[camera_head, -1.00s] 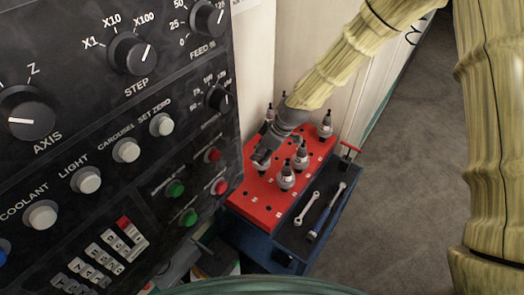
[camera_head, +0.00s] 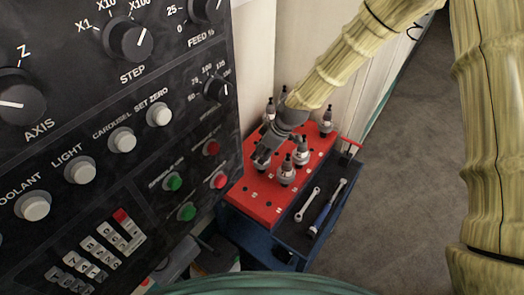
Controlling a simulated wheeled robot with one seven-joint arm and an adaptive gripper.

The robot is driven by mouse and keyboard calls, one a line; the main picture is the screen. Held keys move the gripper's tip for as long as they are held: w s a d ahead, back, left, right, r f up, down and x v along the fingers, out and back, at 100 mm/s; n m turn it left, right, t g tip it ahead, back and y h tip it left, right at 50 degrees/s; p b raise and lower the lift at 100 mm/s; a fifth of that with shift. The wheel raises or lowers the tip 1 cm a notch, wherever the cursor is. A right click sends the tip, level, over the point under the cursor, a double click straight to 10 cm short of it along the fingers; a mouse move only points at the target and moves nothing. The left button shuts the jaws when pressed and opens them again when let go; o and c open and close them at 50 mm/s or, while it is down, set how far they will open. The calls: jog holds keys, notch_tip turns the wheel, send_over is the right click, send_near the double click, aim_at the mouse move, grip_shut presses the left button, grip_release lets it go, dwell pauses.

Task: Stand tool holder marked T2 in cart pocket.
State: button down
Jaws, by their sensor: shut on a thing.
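The cart's red top (camera_head: 255,203) has rows of dark pockets, and several grey tool holders with dark tips stand in it. One tool holder (camera_head: 285,173) stands nearest the front, with another (camera_head: 301,152) just behind it. A further one (camera_head: 326,121) stands at the back right, and one (camera_head: 270,110) at the back left. My gripper (camera_head: 262,158) is low over the left middle of the red top, shut. What it holds is mostly hidden by the fingers and too small to make out. I cannot read any T2 mark.
A dark side tray (camera_head: 290,235) on the blue cart holds a wrench (camera_head: 307,204) and a blue-handled tool (camera_head: 327,207). A machine control panel (camera_head: 120,190) stands close at the left. Grey floor (camera_head: 400,170) is clear at the right.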

dwell(0.4)
jog(key=c, duration=0.9)
grip_release()
jog(key=shift+f, duration=0.1)
jog(key=shift+f, duration=0.1)
jog(key=v, duration=1.2)
jog(key=shift+d, duration=0.1)
